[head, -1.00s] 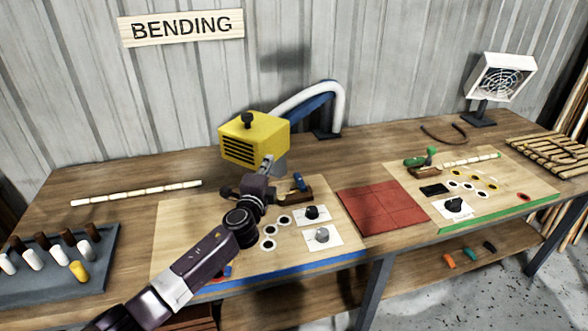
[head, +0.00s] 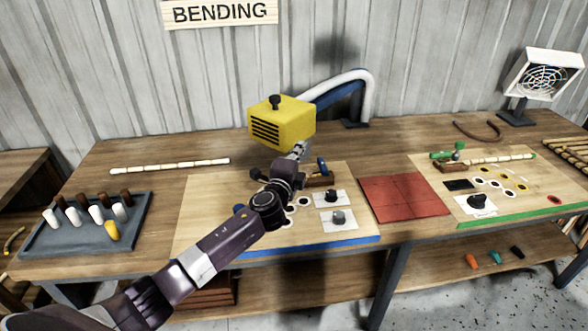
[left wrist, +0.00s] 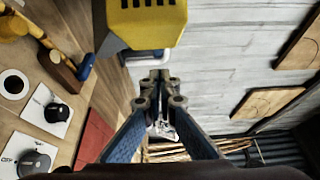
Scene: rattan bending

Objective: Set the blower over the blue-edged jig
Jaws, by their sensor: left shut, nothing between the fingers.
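The blower is a yellow box (head: 281,122) with black slots and a black knob on top. My left gripper (head: 299,149) is shut and empty, just below and in front of the blower's right part. In the left wrist view its fingertips (left wrist: 158,80) are together, with the blower (left wrist: 150,25) beyond them at the top. My left arm hides part of the jig and the blower's lower part. My right gripper is not in view.
A curved white and blue hose (head: 343,84) rises behind the blower. The jig carries a wooden block with a blue knob (head: 321,167) and dial cards (head: 335,197). A red mat (head: 405,197) and a green-edged jig (head: 530,205) lie right; a grey peg tray (head: 80,239) lies left.

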